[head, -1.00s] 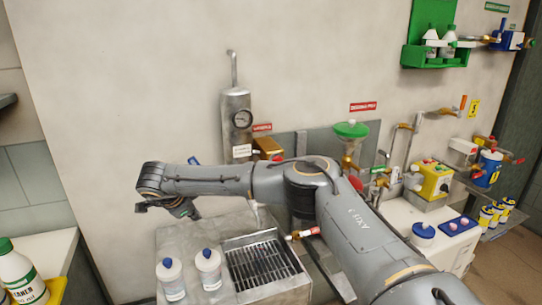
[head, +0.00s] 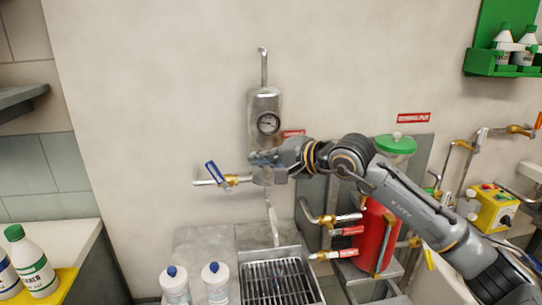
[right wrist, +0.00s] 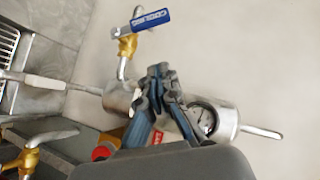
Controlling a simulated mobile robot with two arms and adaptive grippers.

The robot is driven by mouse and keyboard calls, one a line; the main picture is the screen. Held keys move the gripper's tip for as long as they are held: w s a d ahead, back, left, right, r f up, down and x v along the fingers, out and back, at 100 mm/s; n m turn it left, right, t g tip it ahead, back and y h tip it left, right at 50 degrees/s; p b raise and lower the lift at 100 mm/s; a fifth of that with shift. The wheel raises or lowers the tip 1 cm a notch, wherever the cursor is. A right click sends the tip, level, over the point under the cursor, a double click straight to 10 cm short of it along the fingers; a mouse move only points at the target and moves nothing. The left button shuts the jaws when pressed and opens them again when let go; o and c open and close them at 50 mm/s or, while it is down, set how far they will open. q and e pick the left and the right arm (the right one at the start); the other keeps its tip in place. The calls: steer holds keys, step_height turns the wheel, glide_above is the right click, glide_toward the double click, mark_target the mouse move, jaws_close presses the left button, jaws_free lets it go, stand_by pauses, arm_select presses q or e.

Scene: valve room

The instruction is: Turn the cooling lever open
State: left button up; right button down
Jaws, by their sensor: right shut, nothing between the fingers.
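The cooling lever (head: 215,174) is a blue handle on a brass valve (head: 231,181), set in a thin pipe left of a metal cylinder. In the head view the handle slants across the pipe, its upper end to the left. In the right wrist view the lever (right wrist: 146,23) shows its "COOLING" lettering, with the brass valve (right wrist: 127,45) below it. My right gripper (head: 256,159) is in front of the cylinder, right of the lever and apart from it. Its fingers (right wrist: 158,72) are shut with nothing between them. My left gripper is out of view.
The cylinder (head: 264,103) carries a round gauge (head: 268,123). Below are a drain grate (head: 276,285) and two white bottles (head: 174,284) with blue caps. A red tank (head: 373,235) and brass valves with red handles stand at the right. The wall left of the lever is clear.

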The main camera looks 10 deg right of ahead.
mark_target(219, 178)
steer(key=w+a+f+p, duration=0.3)
steer(key=w+a, duration=0.1)
steer(key=a, duration=0.3)
steer(key=shift+f, duration=0.3)
steer(key=shift+d, duration=0.15)
